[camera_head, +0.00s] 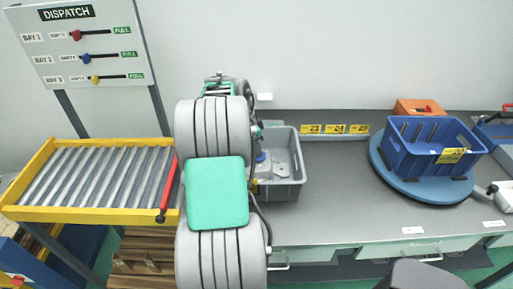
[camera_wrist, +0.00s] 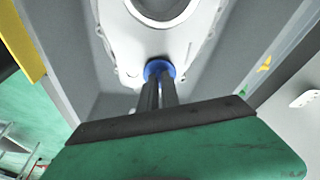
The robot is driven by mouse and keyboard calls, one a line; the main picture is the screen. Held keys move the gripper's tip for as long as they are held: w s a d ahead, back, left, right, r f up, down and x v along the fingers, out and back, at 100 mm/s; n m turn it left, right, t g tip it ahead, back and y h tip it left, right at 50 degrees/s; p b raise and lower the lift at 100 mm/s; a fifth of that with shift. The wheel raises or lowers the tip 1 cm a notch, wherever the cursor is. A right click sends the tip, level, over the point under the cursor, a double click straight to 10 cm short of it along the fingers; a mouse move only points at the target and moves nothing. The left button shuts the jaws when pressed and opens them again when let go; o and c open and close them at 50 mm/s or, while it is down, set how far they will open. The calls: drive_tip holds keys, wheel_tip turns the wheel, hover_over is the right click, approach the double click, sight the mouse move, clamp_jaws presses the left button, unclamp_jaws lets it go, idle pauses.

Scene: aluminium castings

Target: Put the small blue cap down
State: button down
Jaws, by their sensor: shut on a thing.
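The small blue cap (camera_wrist: 161,67) is at the tips of my gripper (camera_wrist: 159,84) in the wrist view, between its two dark fingers. My gripper is shut on it. Just beyond the cap is a pale grey casting (camera_wrist: 128,45) with a large round opening. I cannot tell whether the cap touches the casting. In the head view the casting (camera_head: 281,162) lies in a grey bin (camera_head: 297,157) on the bench, beside my arm. My arm hides the left part of the bin and most of my gripper there.
A blue crate (camera_head: 413,150) with a yellow label stands on a round blue turntable (camera_head: 385,174) at the right. A yellow-framed roller conveyor (camera_head: 95,214) is at the left, under a dispatch board (camera_head: 85,45). The bench (camera_head: 335,205) between bin and turntable is clear.

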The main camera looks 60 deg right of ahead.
drive_tip(key=c, duration=1.6)
unclamp_jaws()
drive_tip(key=v, duration=1.2)
drive_tip(key=w+a+r+n+t, duration=0.2)
drive_tip(key=w+a+n, duration=0.65)
drive_tip(key=a, duration=0.45)
drive_tip(key=w+a+n+t, duration=0.35)
drive_tip(key=a+n, duration=0.65)
drive_tip(key=a, duration=0.9)
drive_tip(key=s+a+f+n, duration=0.1)
drive_tip(key=a+n, duration=0.1)
drive_tip(key=a, duration=0.2)
drive_tip(key=s+a+f+n+y, duration=0.1)
drive_tip(key=s+a+f+n, duration=0.1)
drive_tip(key=a, duration=0.3)
drive_tip(key=s+a+f+n+y, duration=0.1)
drive_tip(key=a+n, duration=0.3)
drive_tip(key=a, duration=0.1)
drive_tip(key=shift+s+a+f+t, duration=0.15)
drive_tip(key=shift+s+f+t, duration=0.05)
drive_tip(key=shift+f+t, duration=0.2)
